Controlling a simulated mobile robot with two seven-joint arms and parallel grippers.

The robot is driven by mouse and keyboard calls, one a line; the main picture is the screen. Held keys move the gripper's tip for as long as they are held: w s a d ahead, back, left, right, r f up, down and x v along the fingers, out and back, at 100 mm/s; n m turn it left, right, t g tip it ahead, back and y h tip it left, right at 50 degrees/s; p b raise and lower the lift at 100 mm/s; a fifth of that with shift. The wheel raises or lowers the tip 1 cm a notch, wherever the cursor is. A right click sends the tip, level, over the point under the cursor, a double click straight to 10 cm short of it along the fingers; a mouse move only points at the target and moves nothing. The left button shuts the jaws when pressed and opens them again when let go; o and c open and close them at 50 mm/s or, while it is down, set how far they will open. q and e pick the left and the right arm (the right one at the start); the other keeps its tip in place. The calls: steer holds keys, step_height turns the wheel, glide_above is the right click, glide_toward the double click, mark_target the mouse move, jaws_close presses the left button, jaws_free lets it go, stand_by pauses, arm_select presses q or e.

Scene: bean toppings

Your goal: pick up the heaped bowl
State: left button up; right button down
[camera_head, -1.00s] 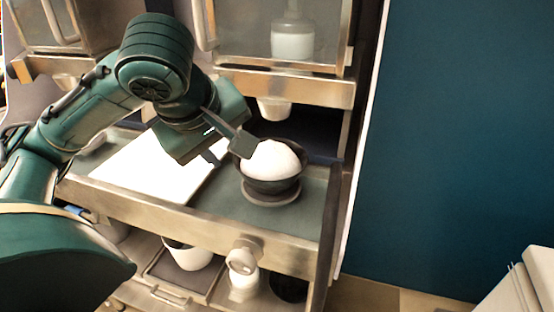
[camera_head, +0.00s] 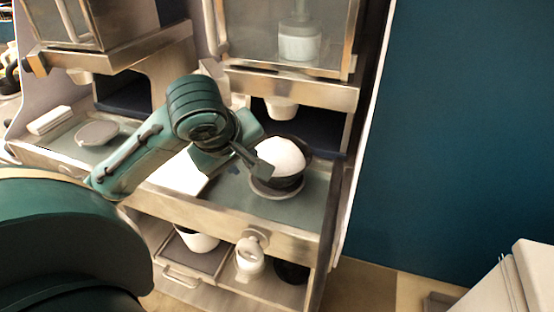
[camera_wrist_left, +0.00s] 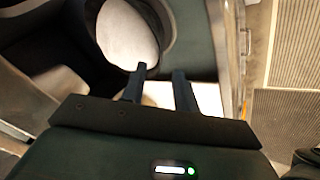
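The heaped bowl is a dark bowl (camera_head: 293,182) with a smooth white heap (camera_head: 281,156). It stands at a round grey disc (camera_head: 277,191) on the right of the grey-green counter; I cannot tell whether it sits fully flat. The white heap also shows in the left wrist view (camera_wrist_left: 127,35), at the upper left. My left gripper (camera_head: 264,170) is at the bowl's near left side. In the left wrist view its fingers (camera_wrist_left: 159,85) are apart, one overlapping the heap's edge, the other outside the bowl. Contact is unclear. My right gripper is not in view.
A white board (camera_head: 180,175) lies left of the bowl, partly behind my arm. A dispenser with a glass container (camera_head: 299,40) and white spout (camera_head: 281,108) is above and behind the bowl. A lower shelf holds a white cup (camera_head: 198,241) and a jar (camera_head: 250,256). A blue wall (camera_head: 460,130) is at right.

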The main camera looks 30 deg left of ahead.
arm_select(q)
steer(key=b+x, duration=0.2)
steer(key=x, duration=0.5)
steer(key=shift+s, duration=0.1)
steer(key=shift+w+f+b, duration=0.3)
steer(key=shift+w+f, duration=0.05)
steer(key=shift+f, duration=0.1)
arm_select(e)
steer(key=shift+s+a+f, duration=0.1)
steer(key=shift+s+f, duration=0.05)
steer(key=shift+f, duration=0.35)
arm_select(q)
steer(key=shift+c, duration=0.5)
jaws_close()
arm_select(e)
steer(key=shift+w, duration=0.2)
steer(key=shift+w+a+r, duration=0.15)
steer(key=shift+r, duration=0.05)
